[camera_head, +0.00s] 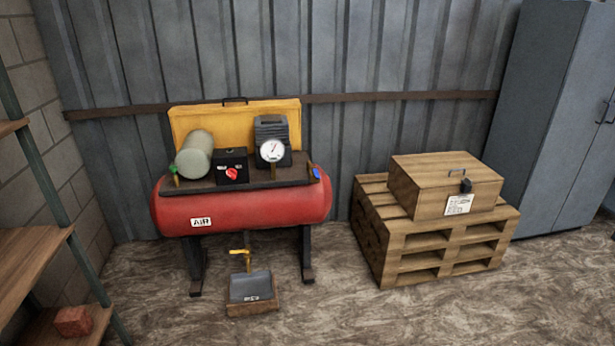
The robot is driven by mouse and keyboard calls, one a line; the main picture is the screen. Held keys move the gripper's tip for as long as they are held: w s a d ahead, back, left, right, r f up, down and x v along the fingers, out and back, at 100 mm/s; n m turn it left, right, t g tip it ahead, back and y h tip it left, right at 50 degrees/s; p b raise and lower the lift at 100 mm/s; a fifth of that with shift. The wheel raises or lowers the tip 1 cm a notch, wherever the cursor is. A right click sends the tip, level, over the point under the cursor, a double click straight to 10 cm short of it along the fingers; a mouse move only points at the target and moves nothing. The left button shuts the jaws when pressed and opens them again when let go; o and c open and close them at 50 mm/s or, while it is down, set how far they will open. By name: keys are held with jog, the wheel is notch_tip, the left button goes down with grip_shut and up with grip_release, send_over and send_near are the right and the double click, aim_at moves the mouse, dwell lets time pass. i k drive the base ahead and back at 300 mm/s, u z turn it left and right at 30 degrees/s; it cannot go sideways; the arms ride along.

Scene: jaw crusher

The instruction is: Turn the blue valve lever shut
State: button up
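The blue valve lever (317,173) is a small blue piece on a brass-coloured fitting at the right end of the red air compressor (270,215). It looks roughly upright and slightly tilted, but it is too small to tell its exact angle. The compressor tank carries an "AIR" label and stands on dark legs. On its top are a pressure gauge (272,151), a black box with a red knob (231,174), and a small green handle (173,169) at the left end. My gripper is not in view.
A wooden crate (420,180) with a padlock sits on a pallet (400,240) to the right. A grey cabinet (545,120) stands far right, wooden shelving (35,260) at left. A small tray (250,305) lies before the compressor. The front floor is mostly clear.

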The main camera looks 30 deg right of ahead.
aim_at(314, 170)
jog(key=u, duration=0.4)
jog(key=i, duration=1)
